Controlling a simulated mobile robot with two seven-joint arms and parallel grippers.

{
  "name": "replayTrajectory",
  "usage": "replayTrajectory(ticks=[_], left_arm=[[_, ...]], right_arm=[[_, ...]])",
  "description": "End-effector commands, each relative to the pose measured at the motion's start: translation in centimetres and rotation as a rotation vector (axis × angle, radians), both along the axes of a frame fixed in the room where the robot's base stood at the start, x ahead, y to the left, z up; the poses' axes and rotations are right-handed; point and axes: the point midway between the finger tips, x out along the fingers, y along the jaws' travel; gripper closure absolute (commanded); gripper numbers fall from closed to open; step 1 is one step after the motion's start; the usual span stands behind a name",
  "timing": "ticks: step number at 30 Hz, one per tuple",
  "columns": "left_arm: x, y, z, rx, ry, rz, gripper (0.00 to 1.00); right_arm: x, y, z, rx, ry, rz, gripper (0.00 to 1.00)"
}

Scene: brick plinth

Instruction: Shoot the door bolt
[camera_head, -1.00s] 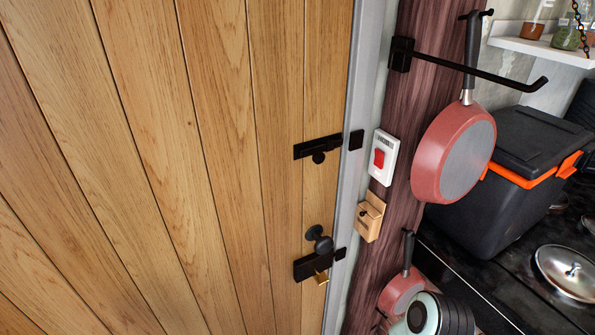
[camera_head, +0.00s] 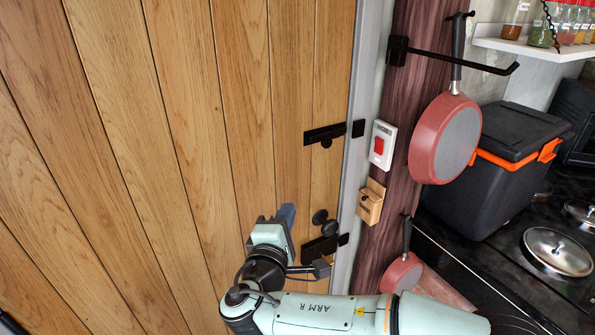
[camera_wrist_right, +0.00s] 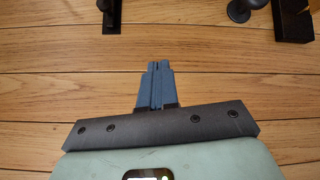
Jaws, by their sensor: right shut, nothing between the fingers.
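The door bolt (camera_head: 322,135) is a black bar with a small round knob on the wooden door, near its right edge. Its square black keeper (camera_head: 358,128) sits just to the right on the frame, with a small gap visible between them. In the right wrist view one end of the bolt (camera_wrist_right: 111,17) shows at the top left. My right gripper (camera_head: 287,213) is in front of the door, below and left of the bolt and apart from it. Its blue fingers (camera_wrist_right: 157,82) are shut and empty. My left gripper is not in view.
A round black door knob (camera_head: 322,220) and a lower black lock (camera_head: 319,248) lie close to the right of my gripper. A red-switch plate (camera_head: 383,143), wooden holder (camera_head: 371,203) and hanging pan (camera_head: 444,139) are right of the frame. The door's left side is clear.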

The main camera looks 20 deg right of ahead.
Motion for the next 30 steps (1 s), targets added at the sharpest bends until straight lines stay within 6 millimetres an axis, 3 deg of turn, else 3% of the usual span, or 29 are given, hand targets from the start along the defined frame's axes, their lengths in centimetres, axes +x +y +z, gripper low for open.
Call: replayTrajectory(ticks=[1,3,6,20,30], left_arm=[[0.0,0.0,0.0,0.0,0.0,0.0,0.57],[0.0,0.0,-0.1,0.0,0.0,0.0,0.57],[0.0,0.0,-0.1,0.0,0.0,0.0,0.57],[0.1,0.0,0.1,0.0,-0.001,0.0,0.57],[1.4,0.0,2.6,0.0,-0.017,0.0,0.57]], right_arm=[[-0.6,0.0,2.1,-0.017,-0.061,-0.011,1.0],[-1.2,0.0,4.2,-0.036,-0.121,-0.022,1.0],[-1.8,-0.1,5.7,-0.05,-0.167,-0.033,1.0],[-1.5,-0.4,6.1,-0.053,-0.175,-0.037,1.0],[3.1,-4.3,7.2,-0.053,-0.173,-0.04,1.0]])
